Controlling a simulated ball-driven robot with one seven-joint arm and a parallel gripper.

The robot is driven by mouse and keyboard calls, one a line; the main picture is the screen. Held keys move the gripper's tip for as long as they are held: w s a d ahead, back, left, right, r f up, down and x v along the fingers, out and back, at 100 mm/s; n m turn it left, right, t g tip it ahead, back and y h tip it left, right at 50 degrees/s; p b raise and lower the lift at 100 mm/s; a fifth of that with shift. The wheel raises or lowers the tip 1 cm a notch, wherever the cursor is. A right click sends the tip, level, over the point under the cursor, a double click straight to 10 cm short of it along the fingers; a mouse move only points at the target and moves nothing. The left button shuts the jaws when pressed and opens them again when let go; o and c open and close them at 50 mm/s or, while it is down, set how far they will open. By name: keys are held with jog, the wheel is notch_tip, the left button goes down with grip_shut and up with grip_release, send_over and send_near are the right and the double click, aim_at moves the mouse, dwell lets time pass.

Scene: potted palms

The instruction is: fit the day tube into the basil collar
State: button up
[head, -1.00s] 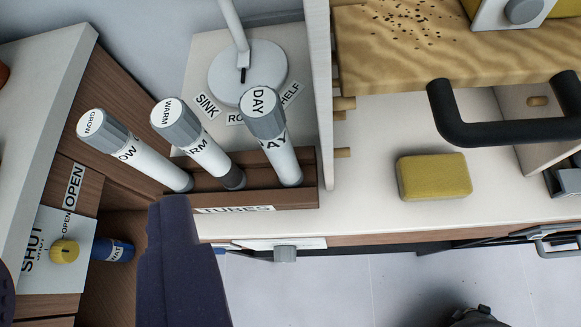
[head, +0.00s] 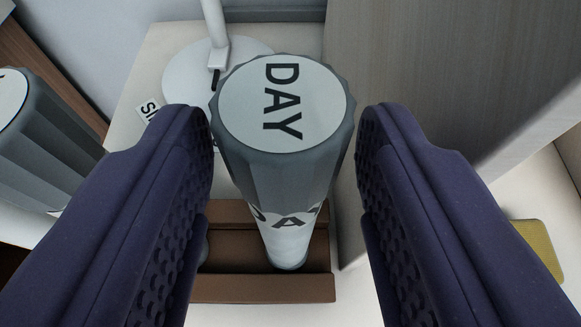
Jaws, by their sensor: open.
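The day tube (head: 282,185) stands in the brown wooden tube rack (head: 262,289), its grey ribbed cap with the round white DAY label facing me. My gripper (head: 284,130) is open, with one dark blue finger on each side of the tube's cap. A gap shows between the cap and the right finger; the left fingertip is very close to the cap, and I cannot tell whether it touches. The basil collar is not in view.
Another grey-capped tube (head: 45,140) stands to the left, partly behind the left finger. A white lamp base (head: 190,75) is behind the day tube. A wooden panel (head: 430,70) rises close on the right. A yellow sponge (head: 540,245) lies at the far right.

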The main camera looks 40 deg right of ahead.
jog(key=b+x, duration=0.1)
jog(key=x, duration=0.3)
jog(key=shift+w+d, duration=0.1)
jog(key=shift+w, duration=0.05)
jog(key=shift+r, duration=0.1)
jog(key=shift+c, duration=0.8)
grip_shut()
jog(key=shift+r, duration=0.1)
